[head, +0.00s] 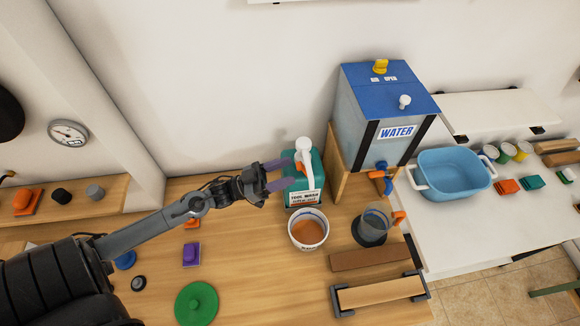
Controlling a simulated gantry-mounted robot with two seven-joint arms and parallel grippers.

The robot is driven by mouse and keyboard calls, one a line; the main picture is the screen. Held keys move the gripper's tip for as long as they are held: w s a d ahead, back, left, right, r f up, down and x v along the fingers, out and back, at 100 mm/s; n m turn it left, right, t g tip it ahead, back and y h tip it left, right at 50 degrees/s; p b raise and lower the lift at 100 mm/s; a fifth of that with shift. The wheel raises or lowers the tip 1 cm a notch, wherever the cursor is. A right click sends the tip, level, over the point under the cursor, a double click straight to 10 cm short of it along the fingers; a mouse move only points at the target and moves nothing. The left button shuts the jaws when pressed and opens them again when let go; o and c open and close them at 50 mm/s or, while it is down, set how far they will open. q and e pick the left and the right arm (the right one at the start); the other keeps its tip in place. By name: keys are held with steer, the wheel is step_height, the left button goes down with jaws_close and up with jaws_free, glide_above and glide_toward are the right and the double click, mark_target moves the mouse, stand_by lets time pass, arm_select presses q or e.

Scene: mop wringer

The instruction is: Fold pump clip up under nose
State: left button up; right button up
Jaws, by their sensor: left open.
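A teal pump bottle (294,182) labelled tool wash stands on the wooden bench near the wall. Its white pump head and nose (305,150) rise from the top, with the nose running down the front of the bottle. A small orange piece, likely the pump clip (299,166), shows by the pump neck, partly hidden. My left gripper (277,176) is open at the bottle's left side, its purple-grey fingers pointing at the pump neck. I cannot tell whether they touch the bottle. My right gripper is not in view.
A white tub (309,229) with orange-brown contents stands just in front of the bottle. A blue-lidded water tank (377,115) stands to the right. A clear cup (376,217) and wooden blocks (368,258) are front right. A green disc (197,303) lies front left.

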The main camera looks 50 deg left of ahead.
mark_target(302, 170)
arm_select(q)
steer(key=shift+x, duration=1.15)
jaws_close()
steer(key=shift+r+p, duration=0.3)
steer(key=shift+p, duration=0.45)
steer(key=shift+w+r+g+y+p, duration=0.15)
steer(key=shift+r+g+y+p, duration=0.2)
steer(key=shift+p, duration=0.7)
steer(key=shift+d+f, duration=0.1)
steer(key=shift+f, duration=0.1)
steer(key=shift+f+g, duration=0.15)
steer(key=shift+g, duration=0.1)
